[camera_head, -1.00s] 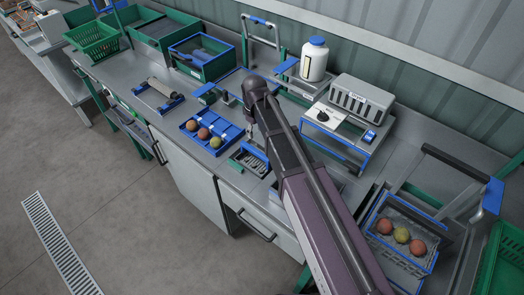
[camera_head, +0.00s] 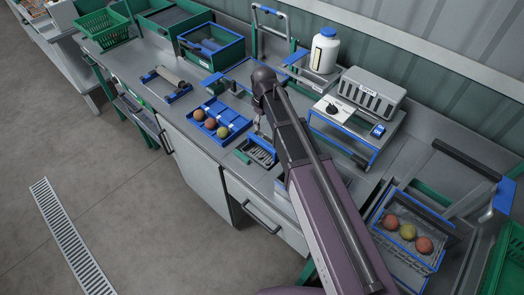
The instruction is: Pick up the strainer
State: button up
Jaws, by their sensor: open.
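My arm reaches over the counter from the lower right. My gripper (camera_head: 259,126) hangs below the dark wrist, small and partly hidden by the arm; it is open, with nothing visible in it. Just below it lies a small blue-edged tray with grey slots (camera_head: 262,152). At the right, a grey basket with a blue rim (camera_head: 433,262) stands in the sink area with three tomatoes in it, well away from my gripper. I cannot tell for sure which of these is the strainer.
A blue tray (camera_head: 232,133) with three tomatoes lies left of my gripper. A roller on a blue stand (camera_head: 173,82) is farther left. A white bottle (camera_head: 325,52) and a grey device (camera_head: 371,92) on a blue-edged stand are behind and right. Green crates (camera_head: 102,30) line the far left.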

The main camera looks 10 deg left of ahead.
aim_at(262, 141)
jog(key=shift+f+b, duration=3.45)
jog(key=shift+f, duration=0.35)
jog(key=f+b, duration=0.3)
jog(key=shift+w+a+f, duration=0.2)
jog(key=shift+w+a, duration=0.1)
jog(key=shift+w, duration=0.05)
jog(key=shift+f+b, duration=0.9)
jog(key=shift+b, duration=0.2)
jog(key=shift+c, duration=0.2)
grip_shut()
